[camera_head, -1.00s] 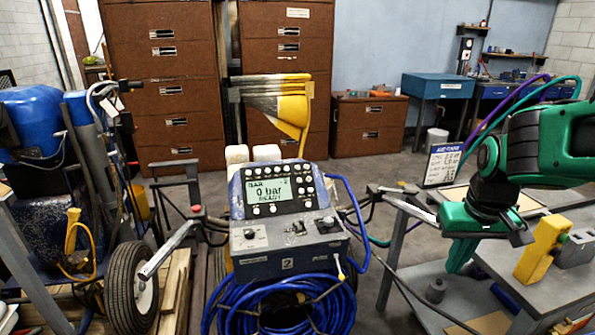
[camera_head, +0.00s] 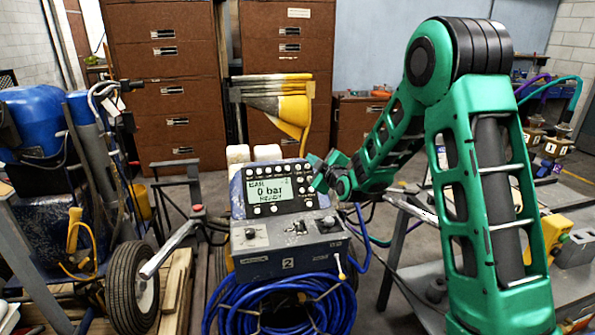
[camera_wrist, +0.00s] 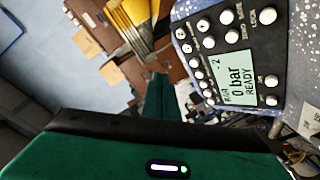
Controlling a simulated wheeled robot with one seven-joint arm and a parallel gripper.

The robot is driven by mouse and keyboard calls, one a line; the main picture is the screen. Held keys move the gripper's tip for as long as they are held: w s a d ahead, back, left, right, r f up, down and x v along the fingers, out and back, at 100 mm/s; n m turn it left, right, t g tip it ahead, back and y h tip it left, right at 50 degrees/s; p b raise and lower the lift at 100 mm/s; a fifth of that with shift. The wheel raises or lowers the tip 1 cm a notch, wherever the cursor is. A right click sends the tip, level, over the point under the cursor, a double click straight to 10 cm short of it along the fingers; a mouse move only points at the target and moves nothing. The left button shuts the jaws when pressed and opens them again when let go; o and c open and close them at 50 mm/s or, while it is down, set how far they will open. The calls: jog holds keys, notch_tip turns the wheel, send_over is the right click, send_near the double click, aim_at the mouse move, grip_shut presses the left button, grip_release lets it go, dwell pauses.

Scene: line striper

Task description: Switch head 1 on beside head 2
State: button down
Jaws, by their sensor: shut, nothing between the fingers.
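The line striper's control panel (camera_head: 282,188) stands at the centre, its screen (camera_head: 268,191) reading "0 bar" and "READY". Round white buttons surround the screen; the panel also fills the upper right of the wrist view (camera_wrist: 233,75). Below it, a grey box (camera_head: 262,264) with a "2" plate carries a knob (camera_head: 250,233) and small switches (camera_head: 298,226). I cannot read which controls belong to head 1 or head 2. My gripper (camera_head: 317,178) is shut and empty, beside the panel's right edge. In the wrist view my closed fingers (camera_wrist: 158,95) appear left of the buttons, apparently apart from them.
A blue hose coil (camera_head: 285,305) hangs under the box. A yellow-and-grey flag-like piece (camera_head: 290,100) stands behind the panel. A wheel (camera_head: 132,286) is at left. A grey bench with a yellow block (camera_head: 551,236) and small boxes marked "1" (camera_head: 553,148) are at right.

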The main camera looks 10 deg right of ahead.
aim_at(298, 167)
jog(key=shift+w+a+r+n+t, duration=0.1)
jog(key=shift+w+a+n+t, duration=0.3)
jog(key=shift+w+a+t, duration=0.45)
jog(key=shift+w+f, duration=3)
jog(key=shift+f, duration=0.1)
jog(key=shift+w+f, duration=0.25)
jog(key=shift+f, duration=0.05)
jog(key=shift+w+f, duration=0.25)
jog(key=shift+w, duration=0.05)
dwell(0.6)
jog(key=shift+s+r, duration=0.6)
jog(key=shift+s, duration=0.05)
